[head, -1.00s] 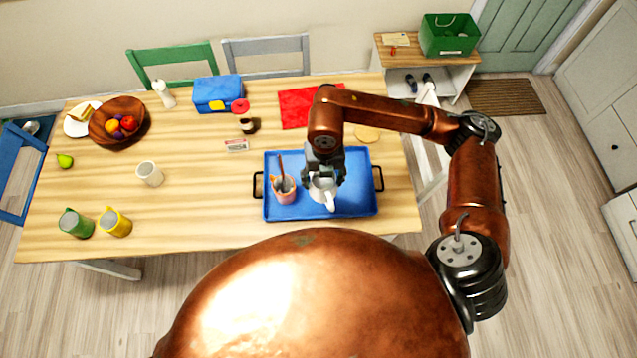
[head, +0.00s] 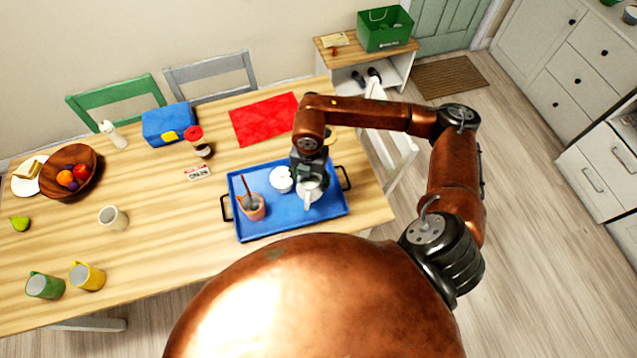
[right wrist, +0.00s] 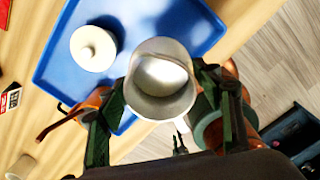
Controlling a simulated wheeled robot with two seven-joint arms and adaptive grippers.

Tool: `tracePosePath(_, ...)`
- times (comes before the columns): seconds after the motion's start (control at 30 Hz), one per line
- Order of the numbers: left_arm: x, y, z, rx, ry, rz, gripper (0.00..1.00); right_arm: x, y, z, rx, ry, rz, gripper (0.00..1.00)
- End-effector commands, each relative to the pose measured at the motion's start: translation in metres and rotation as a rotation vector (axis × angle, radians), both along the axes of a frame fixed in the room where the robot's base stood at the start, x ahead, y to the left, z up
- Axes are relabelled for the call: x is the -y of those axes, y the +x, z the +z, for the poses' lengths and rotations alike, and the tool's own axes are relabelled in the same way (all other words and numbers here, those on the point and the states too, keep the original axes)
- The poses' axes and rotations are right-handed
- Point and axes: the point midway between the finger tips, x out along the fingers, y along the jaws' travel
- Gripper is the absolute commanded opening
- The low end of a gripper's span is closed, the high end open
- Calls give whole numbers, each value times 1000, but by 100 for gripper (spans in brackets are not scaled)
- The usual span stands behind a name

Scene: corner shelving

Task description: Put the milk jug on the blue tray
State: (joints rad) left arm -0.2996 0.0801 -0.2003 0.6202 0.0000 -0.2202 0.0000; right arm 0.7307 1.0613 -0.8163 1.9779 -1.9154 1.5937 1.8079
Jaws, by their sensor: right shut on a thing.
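The milk jug (head: 309,195) is white with a handle. My right gripper (head: 311,176) is shut on it, over the right part of the blue tray (head: 258,231). In the right wrist view the jug (right wrist: 160,88) sits upright between the fingers of the gripper (right wrist: 162,110), its open top facing the camera. I cannot tell whether its base touches the tray. The tray also shows behind it in the right wrist view (right wrist: 143,22). My left gripper is not in view.
On the tray stand a white lidded pot (head: 281,179), close left of the jug, and a terracotta pot (head: 252,208) with utensils. The tray's front right is clear.

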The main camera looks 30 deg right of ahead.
Motion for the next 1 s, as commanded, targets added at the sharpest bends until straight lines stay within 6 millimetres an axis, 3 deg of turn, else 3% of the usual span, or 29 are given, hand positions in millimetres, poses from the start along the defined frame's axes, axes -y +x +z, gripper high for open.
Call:
tracePosePath(0.13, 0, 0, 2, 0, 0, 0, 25, 21, 4, -26, -3, 0, -2, 1)
tracePosePath(0.3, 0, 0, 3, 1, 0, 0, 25, 36, 9, -44, -1, 1, -1, 1)
tracePosePath(0.57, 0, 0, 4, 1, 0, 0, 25, 47, 12, -58, -1, 1, -1, 1)
tracePosePath(0.8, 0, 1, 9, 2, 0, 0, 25, 46, 12, -87, 0, 1, 1, 1)
tracePosePath(1.0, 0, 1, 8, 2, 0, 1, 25, 46, 12, -89, 2, 1, 2, 1)
